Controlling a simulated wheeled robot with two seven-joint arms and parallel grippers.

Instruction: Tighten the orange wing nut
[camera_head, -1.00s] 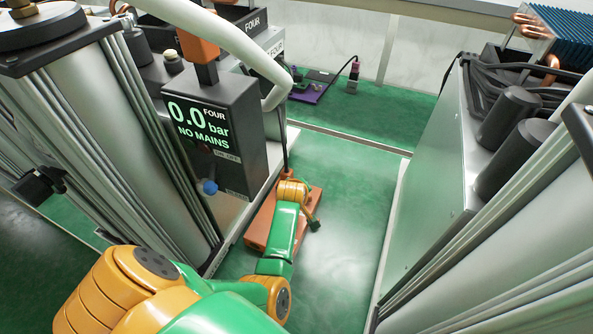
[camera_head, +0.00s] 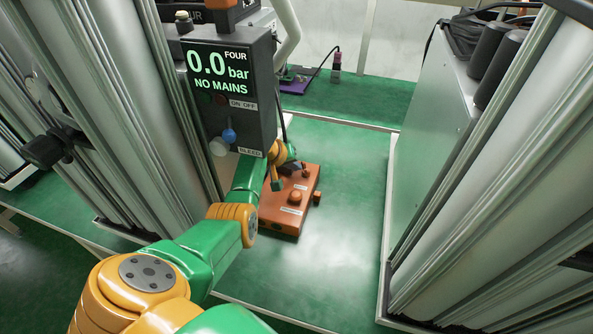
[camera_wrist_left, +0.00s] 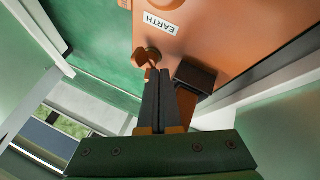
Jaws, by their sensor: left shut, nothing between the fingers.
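The orange wing nut (camera_wrist_left: 147,57) sits on an orange box (camera_wrist_left: 225,40) beside a white EARTH label in the left wrist view. My left gripper (camera_wrist_left: 158,74) is shut, with its dark fingers together and nothing between them. Its tips are right by the wing nut; I cannot tell whether they touch it. In the head view the box (camera_head: 280,222) lies on the green surface below the display unit, and my left gripper (camera_head: 292,167) is over its far end. The wing nut is too small there to tell apart surely. My right gripper is not in view.
A dark display unit (camera_head: 228,90) reading 0.0 bar, NO MAINS, stands close to my left arm, with a blue knob (camera_head: 229,135). Ribbed metal columns rise at left and right. The green surface (camera_head: 345,200) right of the box is clear.

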